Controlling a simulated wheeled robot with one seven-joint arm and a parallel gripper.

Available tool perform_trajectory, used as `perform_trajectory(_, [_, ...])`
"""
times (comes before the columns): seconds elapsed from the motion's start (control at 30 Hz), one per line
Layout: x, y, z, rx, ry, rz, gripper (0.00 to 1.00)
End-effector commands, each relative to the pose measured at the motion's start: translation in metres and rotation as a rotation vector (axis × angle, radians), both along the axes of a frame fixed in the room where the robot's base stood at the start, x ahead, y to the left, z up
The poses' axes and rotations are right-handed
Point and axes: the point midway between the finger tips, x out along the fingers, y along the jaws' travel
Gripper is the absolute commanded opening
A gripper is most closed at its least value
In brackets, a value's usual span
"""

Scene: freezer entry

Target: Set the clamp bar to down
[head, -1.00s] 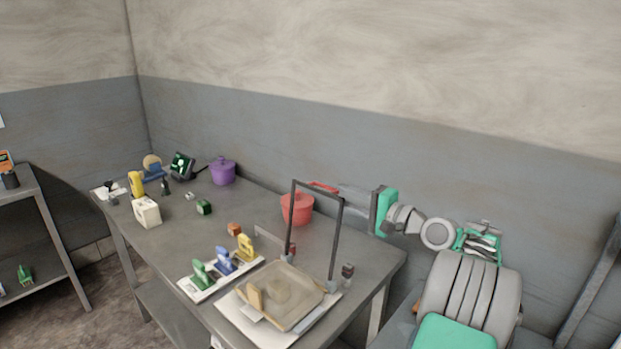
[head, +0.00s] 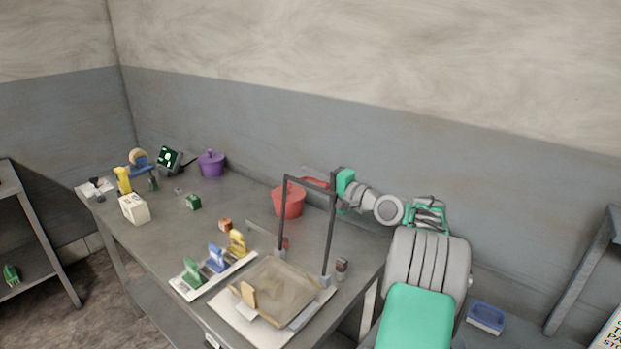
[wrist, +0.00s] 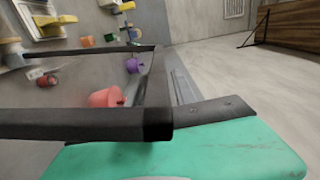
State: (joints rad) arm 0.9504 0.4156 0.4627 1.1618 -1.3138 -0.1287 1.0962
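The clamp bar (head: 309,186) is a dark U-shaped frame standing roughly upright at the right end of the table. Its legs meet the back edge of a tan flat plate (head: 285,281) on a white base. My gripper (head: 336,184) is at the bar's upper right corner, on its right side. In the wrist view the bar (wrist: 75,123) crosses in front of the teal gripper body, its corner very close to a dark finger piece (wrist: 210,111). Whether they touch is unclear. The fingertips are largely hidden, so I cannot tell the opening.
A red pot (head: 288,203) stands behind the bar, and a purple pot (head: 211,164) farther left. Green, blue and yellow handled pieces (head: 216,258) stand on a white strip left of the plate. A small dark-and-red object (head: 341,266) sits right of the bar's foot.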

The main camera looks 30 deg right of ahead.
Motion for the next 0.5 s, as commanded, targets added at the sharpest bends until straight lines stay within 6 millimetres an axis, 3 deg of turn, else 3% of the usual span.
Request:
perform_trajectory(0.1, [0.0003, 0.0007, -0.0002, 0.0, 0.0, 0.002, 0.33])
perform_trajectory(0.5, [0.0, 0.0007, -0.0007, 0.001, 0.001, 0.002, 0.0])
